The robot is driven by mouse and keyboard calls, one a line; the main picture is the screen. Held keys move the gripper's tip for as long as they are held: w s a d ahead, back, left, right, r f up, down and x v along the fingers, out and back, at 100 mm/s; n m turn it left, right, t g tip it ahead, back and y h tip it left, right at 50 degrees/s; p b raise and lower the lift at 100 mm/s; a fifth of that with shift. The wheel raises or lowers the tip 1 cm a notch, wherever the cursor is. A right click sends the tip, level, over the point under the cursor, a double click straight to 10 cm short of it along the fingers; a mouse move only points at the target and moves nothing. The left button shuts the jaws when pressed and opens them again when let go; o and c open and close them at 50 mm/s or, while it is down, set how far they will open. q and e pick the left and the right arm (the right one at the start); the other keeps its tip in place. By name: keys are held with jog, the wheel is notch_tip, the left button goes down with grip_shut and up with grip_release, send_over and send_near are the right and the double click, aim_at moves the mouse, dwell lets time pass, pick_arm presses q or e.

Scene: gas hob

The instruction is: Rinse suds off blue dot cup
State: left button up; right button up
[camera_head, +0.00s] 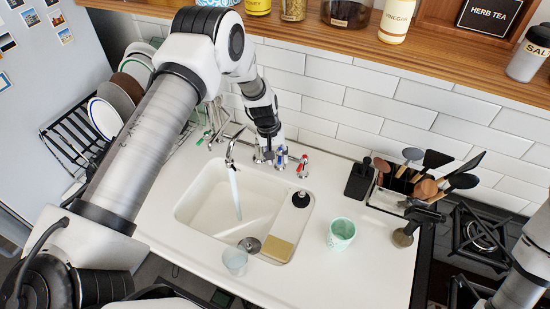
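A mint green patterned cup (341,234) stands on the counter right of the sink. The dots and any suds are too small to make out on either cup. Water runs from the tap (233,153) into the white sink (186,207). My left gripper (268,152) points down behind the sink, close to the blue tap handle (282,157); its fingertips are small and dark, so contact and opening are unclear.
A red tap handle (303,166) stands right of the blue one. A yellow sponge (277,248) lies at the sink's front right. A dish rack (62,150) stands left, a utensil holder (388,203) and gas hob (475,260) right. The front right counter is clear.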

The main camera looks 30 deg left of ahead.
jog(key=shift+s, duration=0.1)
pick_arm(q)
notch_tip(320, 180, up, 11)
jog(key=s+a, duration=0.1)
jog(key=shift+a, duration=0.4)
jog(key=shift+s+a+r, duration=0.1)
jog(key=shift+s, duration=0.05)
